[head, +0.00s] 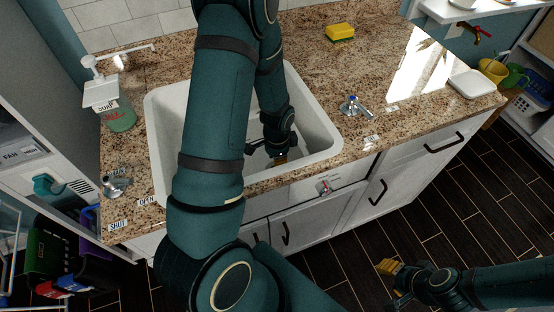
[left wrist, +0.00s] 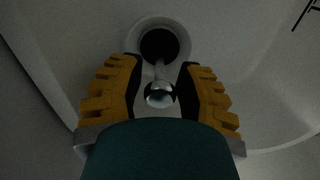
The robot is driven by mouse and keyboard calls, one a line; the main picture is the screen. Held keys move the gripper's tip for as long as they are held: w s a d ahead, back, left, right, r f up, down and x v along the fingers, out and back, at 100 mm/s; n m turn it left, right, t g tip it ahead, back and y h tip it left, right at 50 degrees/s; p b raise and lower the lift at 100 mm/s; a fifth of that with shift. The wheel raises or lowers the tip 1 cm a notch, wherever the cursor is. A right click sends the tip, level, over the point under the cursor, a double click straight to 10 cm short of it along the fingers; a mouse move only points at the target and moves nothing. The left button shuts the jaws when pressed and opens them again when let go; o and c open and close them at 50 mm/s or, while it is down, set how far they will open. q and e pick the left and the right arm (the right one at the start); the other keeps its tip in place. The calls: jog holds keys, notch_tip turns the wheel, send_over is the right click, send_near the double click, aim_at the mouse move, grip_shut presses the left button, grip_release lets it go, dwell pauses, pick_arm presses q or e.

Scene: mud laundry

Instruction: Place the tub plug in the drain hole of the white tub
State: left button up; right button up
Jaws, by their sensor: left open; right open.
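The white tub (head: 313,112) is set into the counter. My left arm reaches down into it, hiding much of its inside; its gripper (head: 267,153) is low in the tub. In the left wrist view the left gripper (left wrist: 158,72) is open, with yellow pads on both sides of a shiny metal knob (left wrist: 160,95) on a short stem. The knob looks like the tub plug's handle. Just beyond it is a dark round centre in a pale ring, the drain area (left wrist: 158,45); I cannot tell whether the dark part is plug or empty hole. My right gripper (head: 392,283) is open and empty, over the floor.
A soap dispenser (head: 117,113) stands left of the tub, with a metal valve handle (head: 115,185) in front. A yellow sponge (head: 340,33) and a white dish (head: 471,84) lie on the counter. Tub walls surround my left gripper.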

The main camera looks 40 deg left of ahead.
pick_arm(q)
notch_tip(320, 180, up, 12)
jog(key=shift+f+p, duration=0.2)
jog(key=shift+p, duration=0.95)
